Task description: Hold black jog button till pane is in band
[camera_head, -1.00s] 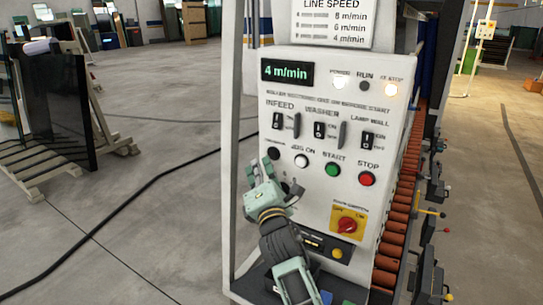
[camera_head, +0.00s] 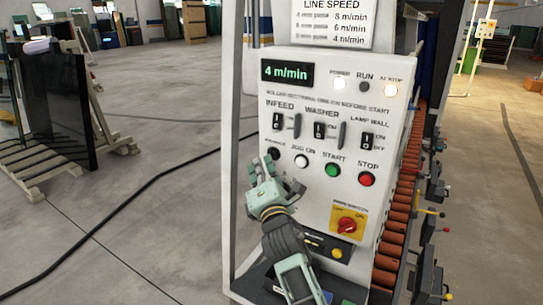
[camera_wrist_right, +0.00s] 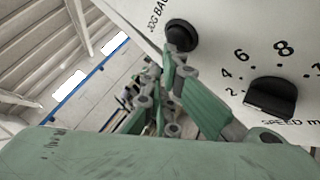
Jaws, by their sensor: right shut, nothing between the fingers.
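The black jog button (camera_head: 273,153) is at the left of the panel's button row, left of the white JOG ON button (camera_head: 301,161). It also shows in the right wrist view (camera_wrist_right: 182,33), beside lettering that begins "JOG BA". My right gripper (camera_head: 261,167) is shut and empty, just in front of the panel and below the black button. In the wrist view its fingertips overlap the button's lower edge; I cannot tell whether they touch or press it. My left gripper is not in view. I cannot make out a pane in the washer.
The control panel (camera_head: 330,105) reads 4 m/min, with two lamps lit. A speed knob (camera_wrist_right: 270,97) is close to my gripper. Orange rollers (camera_head: 395,225) line the right. Dark glass (camera_head: 60,110) leans on a rack at left.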

